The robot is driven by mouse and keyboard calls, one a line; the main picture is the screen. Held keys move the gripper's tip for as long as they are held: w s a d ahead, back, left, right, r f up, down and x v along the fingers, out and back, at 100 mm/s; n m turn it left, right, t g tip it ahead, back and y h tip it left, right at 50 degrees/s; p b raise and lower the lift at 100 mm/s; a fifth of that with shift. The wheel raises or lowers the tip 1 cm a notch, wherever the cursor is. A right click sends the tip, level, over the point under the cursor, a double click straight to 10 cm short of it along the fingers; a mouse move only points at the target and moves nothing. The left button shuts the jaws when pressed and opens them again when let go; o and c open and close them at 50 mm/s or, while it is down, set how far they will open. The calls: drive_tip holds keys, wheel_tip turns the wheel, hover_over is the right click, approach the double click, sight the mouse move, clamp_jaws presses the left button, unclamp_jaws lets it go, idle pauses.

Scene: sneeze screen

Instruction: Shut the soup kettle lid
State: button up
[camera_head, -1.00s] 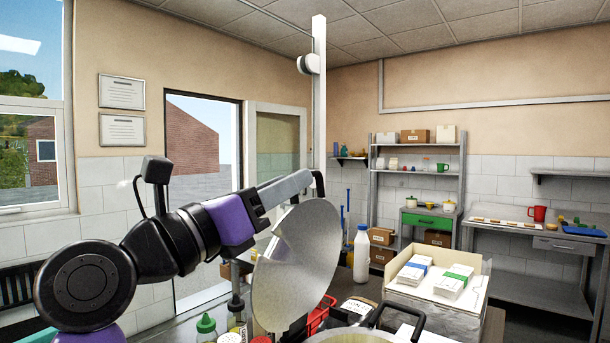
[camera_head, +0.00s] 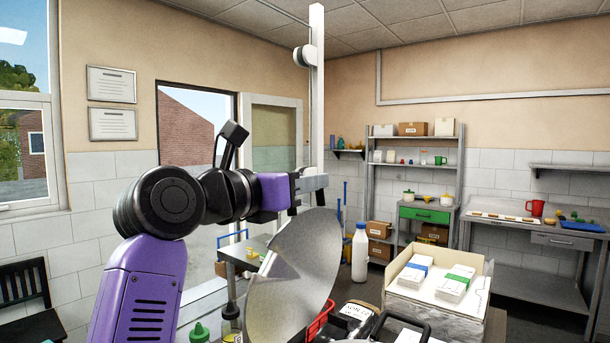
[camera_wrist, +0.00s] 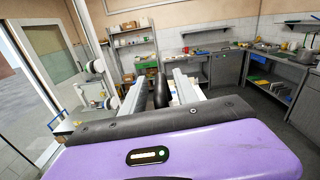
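The soup kettle lid (camera_head: 297,275) is a large silver disc with a cut-out, standing steeply tilted at the lower middle of the head view. The kettle is almost wholly below the frame; a black curved handle (camera_head: 408,322) shows at the bottom edge. My gripper (camera_head: 316,183) is at the lid's upper edge, partly hidden in the head view. In the wrist view my gripper (camera_wrist: 157,88) has its two pale fingers apart. A dark rounded thing (camera_wrist: 161,92) shows between them with gaps on both sides; I cannot tell what it is or whether anything touches it.
A white post (camera_head: 316,110) rises behind the lid. A white bottle (camera_head: 360,252) and an open box (camera_head: 437,285) with wrapped packs stand to the right. A green-capped bottle (camera_head: 199,333) is at the lower left. Shelves (camera_head: 416,190) stand at the back.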

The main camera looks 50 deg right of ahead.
drive_tip(key=shift+d, duration=0.15)
clamp_jaws()
idle(1.4)
